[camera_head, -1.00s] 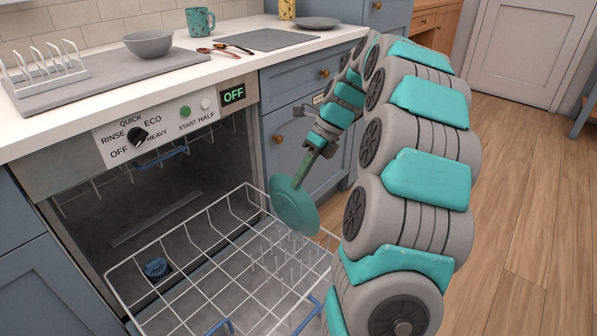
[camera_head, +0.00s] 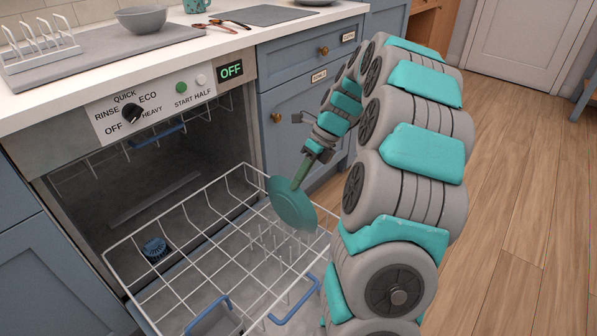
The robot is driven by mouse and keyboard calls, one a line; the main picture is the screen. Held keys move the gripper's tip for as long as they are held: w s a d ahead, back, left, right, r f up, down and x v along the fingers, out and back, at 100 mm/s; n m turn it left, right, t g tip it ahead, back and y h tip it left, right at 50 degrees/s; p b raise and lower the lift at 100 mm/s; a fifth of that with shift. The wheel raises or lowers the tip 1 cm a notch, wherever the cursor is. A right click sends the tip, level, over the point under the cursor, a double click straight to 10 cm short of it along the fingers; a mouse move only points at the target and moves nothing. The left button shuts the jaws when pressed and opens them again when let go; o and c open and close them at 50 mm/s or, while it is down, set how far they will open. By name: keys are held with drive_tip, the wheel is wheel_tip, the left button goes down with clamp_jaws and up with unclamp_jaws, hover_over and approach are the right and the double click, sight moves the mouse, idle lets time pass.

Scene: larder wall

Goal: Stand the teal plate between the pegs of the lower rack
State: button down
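The teal plate (camera_head: 289,204) hangs steeply tilted over the right side of the pulled-out lower rack (camera_head: 150,233). My gripper (camera_head: 299,180) is shut on the plate's upper edge and points down at it. The rack's thin white pegs (camera_head: 268,241) stand just below and left of the plate. The plate's lower edge is close to the pegs and overlaps the rack's right part in this view. I cannot tell whether it touches them or is between them.
The dishwasher (camera_head: 150,110) is open and its display reads OFF. A blue round brush-like item (camera_head: 155,248) sits at the rack's left. A grey bowl (camera_head: 141,19) and a white rack (camera_head: 38,45) stand on the counter. Blue cabinets (camera_head: 300,110) are behind my arm.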

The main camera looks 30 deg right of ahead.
drive_tip(key=shift+f, duration=2)
drive_tip(key=c, duration=1)
unclamp_jaws()
drive_tip(key=shift+r+p, duration=0.1)
drive_tip(key=shift+p, duration=0.2)
drive_tip(key=shift+r+p, duration=0.7)
drive_tip(key=shift+r, duration=0.65)
wheel_tip(320, 180, up, 7)
hover_over(299, 191)
drive_tip(key=w, duration=0.2)
drive_tip(key=shift+s+d, duration=0.25)
drive_tip(key=shift+d, duration=0.05)
